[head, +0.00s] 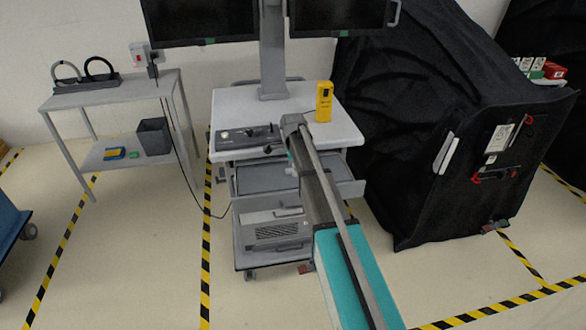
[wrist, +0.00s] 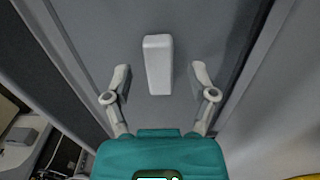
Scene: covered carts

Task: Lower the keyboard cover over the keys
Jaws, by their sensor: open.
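In the wrist view my gripper (wrist: 160,73) is open, with its two fingers on either side of a pale upright handle (wrist: 158,52). There is a gap on both sides, and no contact shows. The handle stands on a plain grey panel (wrist: 95,35), which looks like the keyboard cover. In the head view a grey pull-out tray (head: 352,188) sticks out below the white top of the monitor cart (head: 225,110). My arm crosses in front of the tray and hides part of it. No keys are visible, and my fingertips cannot be made out in the head view.
On the cart top are a dark control box (head: 248,137) and a yellow device (head: 324,101). Two monitors (head: 200,20) hang above. A black-covered cart (head: 400,90) stands close on the right. A side table (head: 110,93) stands left, with open floor between.

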